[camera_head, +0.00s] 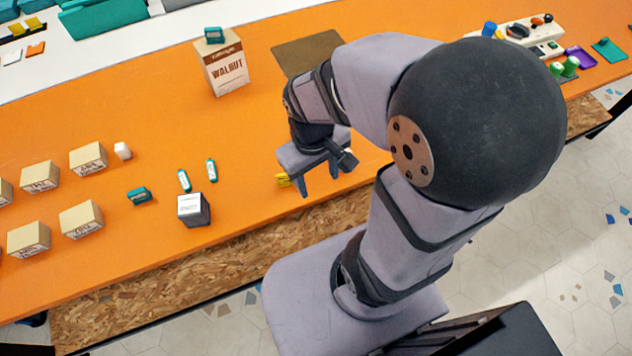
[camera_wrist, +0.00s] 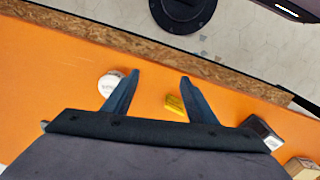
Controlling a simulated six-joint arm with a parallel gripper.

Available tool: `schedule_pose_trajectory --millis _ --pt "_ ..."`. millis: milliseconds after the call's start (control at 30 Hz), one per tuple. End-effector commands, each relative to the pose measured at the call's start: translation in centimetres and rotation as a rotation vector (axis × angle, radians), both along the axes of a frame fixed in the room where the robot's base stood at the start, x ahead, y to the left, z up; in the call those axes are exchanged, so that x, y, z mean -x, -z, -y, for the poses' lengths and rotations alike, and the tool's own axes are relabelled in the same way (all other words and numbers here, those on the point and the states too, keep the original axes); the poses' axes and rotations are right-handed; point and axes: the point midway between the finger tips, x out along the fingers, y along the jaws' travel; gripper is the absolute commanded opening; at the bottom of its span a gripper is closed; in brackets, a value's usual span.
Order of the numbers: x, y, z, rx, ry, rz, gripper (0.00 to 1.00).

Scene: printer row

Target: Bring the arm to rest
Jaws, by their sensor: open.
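My gripper (camera_head: 320,187) is over the front part of the orange table (camera_head: 120,250), near its front edge. In the wrist view my gripper (camera_wrist: 154,85) has its two fingers spread apart with nothing held between them. A small yellow object (camera_head: 283,180) lies on the table beside the gripper in the head view. In the wrist view the yellow object (camera_wrist: 175,105) shows between the fingers, on the tabletop below. A white round item (camera_wrist: 110,83) lies by one finger in the wrist view; the arm hides it in the head view.
A dark box with a white top (camera_head: 194,209) stands left of my gripper. A walnut-labelled box (camera_head: 222,66) and a brown mat (camera_head: 306,52) are behind.

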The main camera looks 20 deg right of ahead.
Motion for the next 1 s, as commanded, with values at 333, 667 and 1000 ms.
schedule_pose_trajectory --millis 333,667,1000 --pt "1.4 0.2 -1.0 -0.070 0.168 0.001 0.52" --pt "1.3 -1.3 -1.0 -0.068 0.164 0.001 0.52" --pt "1.3 -3.9 -1.0 -0.068 0.163 0.001 0.52"
